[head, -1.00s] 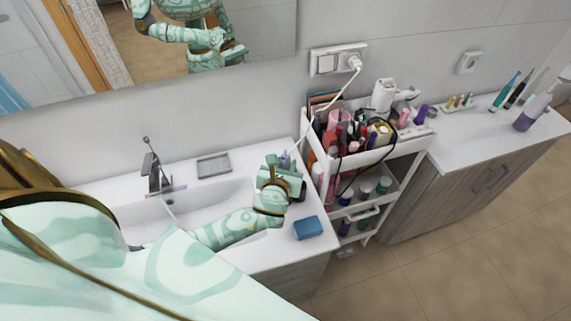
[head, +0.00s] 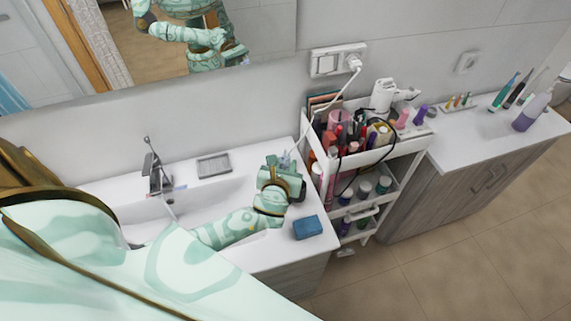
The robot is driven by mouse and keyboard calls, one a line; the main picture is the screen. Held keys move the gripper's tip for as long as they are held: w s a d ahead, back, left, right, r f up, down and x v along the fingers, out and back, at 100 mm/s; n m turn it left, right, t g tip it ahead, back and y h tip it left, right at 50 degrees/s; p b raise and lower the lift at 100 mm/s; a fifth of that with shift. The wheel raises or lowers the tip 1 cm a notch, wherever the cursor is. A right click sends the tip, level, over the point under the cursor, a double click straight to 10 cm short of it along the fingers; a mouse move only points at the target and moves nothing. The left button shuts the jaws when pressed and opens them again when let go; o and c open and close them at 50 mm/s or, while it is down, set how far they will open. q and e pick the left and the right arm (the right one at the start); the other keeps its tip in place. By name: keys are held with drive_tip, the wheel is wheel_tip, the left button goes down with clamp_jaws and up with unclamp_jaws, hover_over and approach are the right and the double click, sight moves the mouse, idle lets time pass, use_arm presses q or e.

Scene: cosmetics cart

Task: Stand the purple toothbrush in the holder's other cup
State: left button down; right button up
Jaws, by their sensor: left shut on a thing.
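My left gripper (head: 284,166) is over the right end of the white sink counter, near the wall and just left of the cart. It is shut on a thin thing that its own hand mostly hides; I take this to be the purple toothbrush, but its colour is not clear. A small pale, see-through shape shows just beyond the fingers. It may be part of the holder, but its cups cannot be made out. Whether the toothbrush touches the holder cannot be told. My right gripper is not seen directly.
A blue sponge (head: 307,228) lies at the counter's front right. A grey soap dish (head: 214,165) and a tap (head: 156,170) stand behind the basin. The cart (head: 376,157), full of cosmetics and a cable, stands close on the right. A mirror (head: 100,60) shows my reflection.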

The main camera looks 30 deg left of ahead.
use_arm(q)
drive_tip(key=shift+f+b, duration=3.25)
drive_tip(key=shift+f, duration=0.85)
drive_tip(key=c, duration=1.1)
unclamp_jaws()
drive_tip(key=shift+r, duration=0.1)
drive_tip(key=shift+o, duration=0.2)
drive_tip(key=shift+s, duration=0.1)
drive_tip(key=p+v, duration=0.1)
drive_tip(key=v, duration=1.5)
drive_tip(key=shift+d, duration=0.1)
